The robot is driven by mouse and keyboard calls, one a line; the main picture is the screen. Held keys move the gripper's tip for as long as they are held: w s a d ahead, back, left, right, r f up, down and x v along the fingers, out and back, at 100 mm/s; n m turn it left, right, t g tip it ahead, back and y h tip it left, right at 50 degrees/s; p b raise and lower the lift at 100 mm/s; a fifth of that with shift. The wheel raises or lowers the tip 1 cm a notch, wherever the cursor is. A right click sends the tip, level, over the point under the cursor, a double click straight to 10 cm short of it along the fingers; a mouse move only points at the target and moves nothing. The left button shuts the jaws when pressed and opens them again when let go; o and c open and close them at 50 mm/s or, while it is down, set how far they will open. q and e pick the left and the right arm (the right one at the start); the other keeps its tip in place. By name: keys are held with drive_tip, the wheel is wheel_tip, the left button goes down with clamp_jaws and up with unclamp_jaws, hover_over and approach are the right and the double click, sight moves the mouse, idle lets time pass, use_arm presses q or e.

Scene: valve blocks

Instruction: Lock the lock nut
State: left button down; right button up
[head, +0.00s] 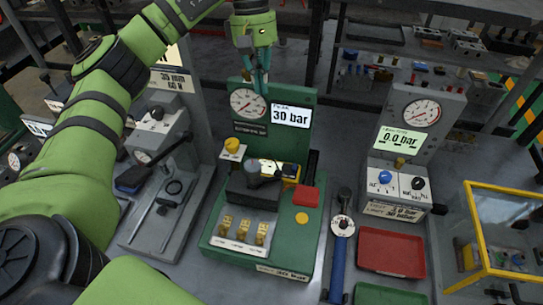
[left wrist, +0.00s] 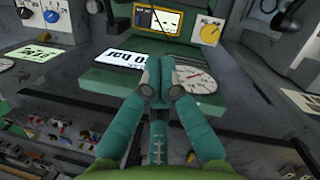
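I cannot pick out the lock nut for certain; it may be too small or hidden. A green test stand (head: 300,165) in the middle of the head view carries a round gauge (head: 248,103) and a display reading 30 bar (head: 291,117). A dark valve block (head: 252,192) sits on its base, with a grey and yellow part on top. My left gripper (head: 262,88) hangs just in front of the gauge, above and behind the block. In the left wrist view its fingertips (left wrist: 163,84) meet, with nothing visible between them. My right gripper is out of view.
Brass fittings (head: 243,231) stand on the stand's front plate. A blue-handled wrench (head: 338,262) and a red tray (head: 391,253) lie to the right. A second gauge station (head: 420,112) and a yellow-framed case (head: 505,225) stand farther right. Grey fixtures (head: 165,190) are on the left.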

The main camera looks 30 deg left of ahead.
use_arm(q)
drive_tip(key=f, duration=0.1)
drive_tip(key=p, duration=0.5)
approach(264, 178)
drive_tip(key=f, duration=0.2)
drive_tip(key=w+d+f, duration=0.1)
drive_tip(key=f, duration=0.1)
drive_tip(key=w+f, duration=0.1)
drive_tip(key=shift+w+d+f, duration=0.15)
drive_tip(key=shift+d+f, duration=0.1)
drive_tip(key=shift+f, duration=0.15)
drive_tip(key=shift+d+f, duration=0.1)
drive_tip(key=shift+f, duration=0.3)
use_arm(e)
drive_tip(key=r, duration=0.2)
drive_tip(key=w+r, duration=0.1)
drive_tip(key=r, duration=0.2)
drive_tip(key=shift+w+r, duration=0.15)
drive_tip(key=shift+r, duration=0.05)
use_arm(q)
drive_tip(key=shift+f, duration=0.1)
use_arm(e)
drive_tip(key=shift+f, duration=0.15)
